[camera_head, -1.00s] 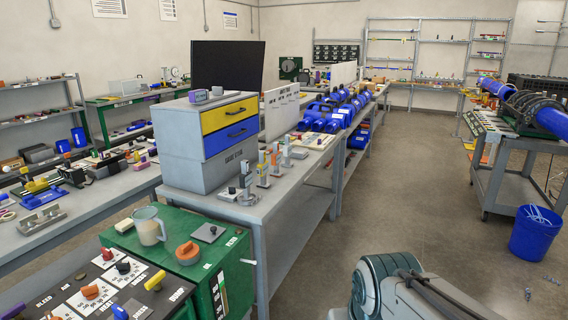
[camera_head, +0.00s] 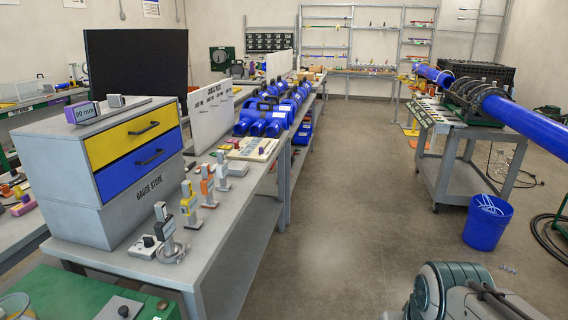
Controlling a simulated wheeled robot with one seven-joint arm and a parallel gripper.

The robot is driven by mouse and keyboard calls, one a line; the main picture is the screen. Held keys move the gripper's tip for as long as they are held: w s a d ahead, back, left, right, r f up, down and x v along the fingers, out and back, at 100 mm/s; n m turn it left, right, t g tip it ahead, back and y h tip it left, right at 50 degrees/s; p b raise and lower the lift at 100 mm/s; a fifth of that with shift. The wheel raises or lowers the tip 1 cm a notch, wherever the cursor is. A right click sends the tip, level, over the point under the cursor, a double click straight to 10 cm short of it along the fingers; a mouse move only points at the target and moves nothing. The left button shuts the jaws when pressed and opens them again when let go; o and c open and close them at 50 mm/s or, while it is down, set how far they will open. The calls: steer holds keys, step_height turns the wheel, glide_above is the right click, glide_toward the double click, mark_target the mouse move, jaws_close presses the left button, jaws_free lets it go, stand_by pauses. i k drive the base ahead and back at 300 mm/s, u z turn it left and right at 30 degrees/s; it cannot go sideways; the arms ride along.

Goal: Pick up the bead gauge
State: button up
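A grey cabinet (camera_head: 110,218) lettered "GAUGE STORE" stands on the bench at the left. Its yellow drawer (camera_head: 120,142) sits above its blue drawer (camera_head: 125,175), and both look shut. On the bench to its right stands a row of small upright devices: a grey one (camera_head: 165,226), a yellow one (camera_head: 188,205), an orange one (camera_head: 207,188) and another grey one (camera_head: 223,172). I cannot tell which thing, if any in view, is the bead gauge. The drawers' insides are hidden. Part of my arm shows at the lower right, but my gripper is out of view.
A purple block marked "90 mm" (camera_head: 83,113) lies on the cabinet top. A white panel (camera_head: 212,112) and blue fittings (camera_head: 262,118) stand farther along. A blue bucket (camera_head: 487,224) and a cart (camera_head: 462,165) with a blue pipe stand right. The floor between is clear.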

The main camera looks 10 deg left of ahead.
mark_target(222, 169)
steer(key=z, duration=0.25)
steer(key=i, duration=1.55)
steer(key=u, duration=0.3)
steer(key=i, duration=1.35)
steer(key=u, duration=1.6)
steer(key=i, duration=0.85)
steer(key=u, duration=0.65)
